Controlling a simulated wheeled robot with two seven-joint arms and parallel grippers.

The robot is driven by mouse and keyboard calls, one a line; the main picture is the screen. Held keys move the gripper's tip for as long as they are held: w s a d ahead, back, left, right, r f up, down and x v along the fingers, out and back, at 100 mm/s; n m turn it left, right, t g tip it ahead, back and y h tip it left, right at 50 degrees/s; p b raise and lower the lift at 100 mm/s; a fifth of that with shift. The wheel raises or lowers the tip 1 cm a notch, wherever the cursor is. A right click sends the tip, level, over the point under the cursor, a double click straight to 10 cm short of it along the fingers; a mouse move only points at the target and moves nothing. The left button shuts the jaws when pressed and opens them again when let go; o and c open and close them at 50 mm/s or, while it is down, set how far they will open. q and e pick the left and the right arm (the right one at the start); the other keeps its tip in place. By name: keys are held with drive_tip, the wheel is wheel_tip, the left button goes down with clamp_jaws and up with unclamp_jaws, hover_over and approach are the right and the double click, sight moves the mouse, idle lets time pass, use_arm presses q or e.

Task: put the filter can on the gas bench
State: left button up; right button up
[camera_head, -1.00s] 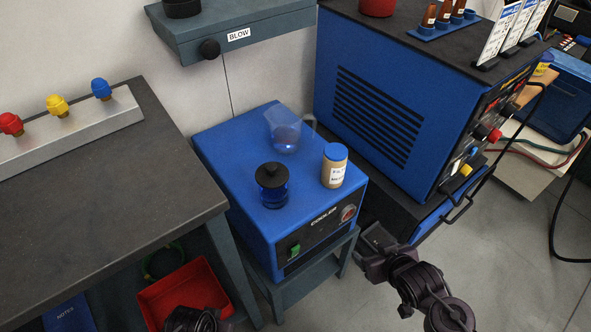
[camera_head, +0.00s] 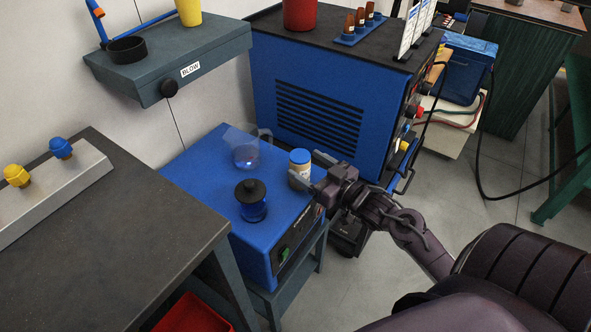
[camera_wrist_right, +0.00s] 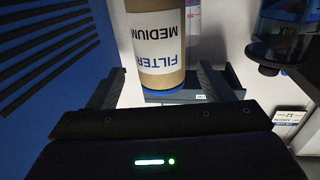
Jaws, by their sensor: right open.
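The filter can (camera_head: 298,172), tan with a blue lid and a white label, stands upright on the blue cooler (camera_head: 190,172). My right gripper (camera_head: 312,172) is open at the can's right side, its fingers pointing at it. In the right wrist view the can (camera_wrist_right: 156,45) appears upside down, with its label reading FILTER MEDIUM, between the open fingers' lines. I cannot tell whether the fingers touch it. The dark-topped bench (camera_head: 110,230) at the left, with a rail of coloured knobs, looks like the gas bench. My left gripper is out of view.
A blue jar with a black lid (camera_head: 251,201) and a clear jug (camera_head: 242,148) stand on the cooler near the can. A large blue welder (camera_head: 320,105) rises behind. A BLOW shelf (camera_head: 190,65) hangs on the wall. The bench's front part is clear.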

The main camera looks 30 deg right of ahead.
sight(294, 153)
drive_tip(key=x, duration=0.5)
drive_tip(key=shift+w+a+r, duration=0.1)
drive_tip(key=shift+a+r, duration=0.05)
drive_tip(key=shift+c, duration=0.3)
drive_tip(key=shift+r, duration=0.1)
drive_tip(key=c, duration=1.1)
